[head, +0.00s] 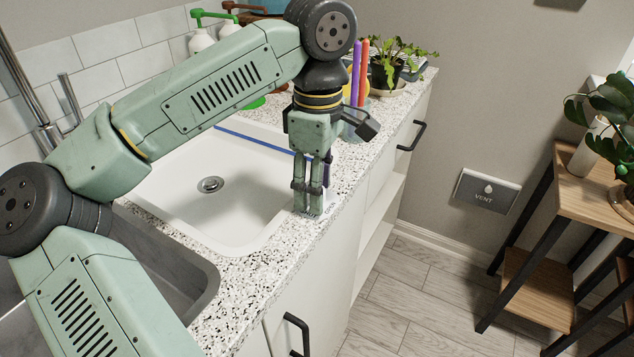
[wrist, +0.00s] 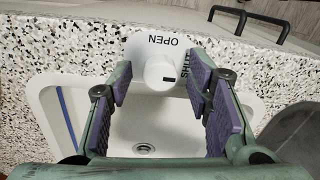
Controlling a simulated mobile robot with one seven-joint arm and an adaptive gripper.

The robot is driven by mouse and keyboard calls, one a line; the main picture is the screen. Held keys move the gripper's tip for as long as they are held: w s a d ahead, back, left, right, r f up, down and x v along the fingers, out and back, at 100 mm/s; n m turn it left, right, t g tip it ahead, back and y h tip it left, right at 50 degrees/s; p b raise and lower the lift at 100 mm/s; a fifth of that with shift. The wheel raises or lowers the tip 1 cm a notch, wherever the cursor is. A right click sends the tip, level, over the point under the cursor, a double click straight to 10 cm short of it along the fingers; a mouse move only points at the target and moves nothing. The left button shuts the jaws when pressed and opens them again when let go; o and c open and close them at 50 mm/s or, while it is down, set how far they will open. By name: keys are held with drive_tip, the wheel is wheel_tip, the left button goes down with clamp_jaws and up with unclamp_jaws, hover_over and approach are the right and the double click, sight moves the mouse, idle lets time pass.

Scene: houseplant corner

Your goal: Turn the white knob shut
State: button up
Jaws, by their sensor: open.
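A small black mark shows on the knob's lower right, on the side towards SHUT. My gripper (wrist: 163,85) is open, with one purple-padded finger left of the knob and the other right of it. Gaps show between the pads and the knob. In the head view my gripper (head: 307,211) points down at the sink's front right rim and mostly hides the knob there.
The white sink (head: 180,205) lies left of my gripper, in a speckled counter (head: 240,290). A potted plant (head: 385,72) and orange and purple upright things stand behind. A VENT panel (head: 487,191) is on the wall, and a wooden plant stand (head: 590,195) stands right.

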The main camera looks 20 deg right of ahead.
wheel_tip(320, 180, up, 12)
drive_tip(key=shift+w, duration=0.15)
idle(0.5)
drive_tip(key=shift+d, duration=0.1)
